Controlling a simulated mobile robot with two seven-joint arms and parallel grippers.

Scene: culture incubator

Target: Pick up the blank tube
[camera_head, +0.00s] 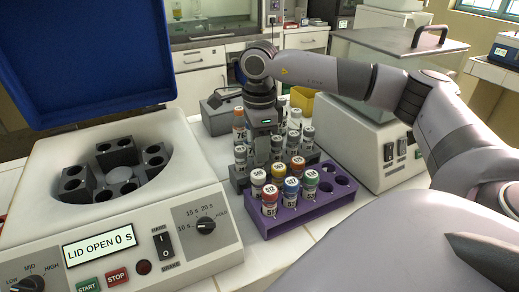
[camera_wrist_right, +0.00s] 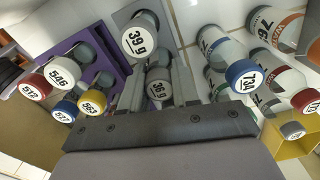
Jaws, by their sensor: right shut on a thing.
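My right gripper (camera_head: 260,150) reaches down among the tubes in the head view. In the right wrist view its two fingers (camera_wrist_right: 158,90) are shut on a white-capped tube marked "36 g" (camera_wrist_right: 158,88). Another white-capped tube, marked "39 g" (camera_wrist_right: 138,40), stands right beside it. Whether the held tube has left its rack is hidden. The grey rack (camera_head: 238,184) holds white-capped tubes (camera_head: 240,152) around the gripper. The purple rack (camera_head: 300,218) in front holds tubes with red, yellow, blue and white caps. My left gripper is out of view.
A centrifuge (camera_head: 225,213) stands at the left with its blue lid (camera_head: 80,55) up and display reading "LID OPEN". The purple rack has empty holes at its right (camera_head: 342,181). A balance (camera_head: 385,148) stands at the right. A yellow bin (camera_head: 302,99) is behind.

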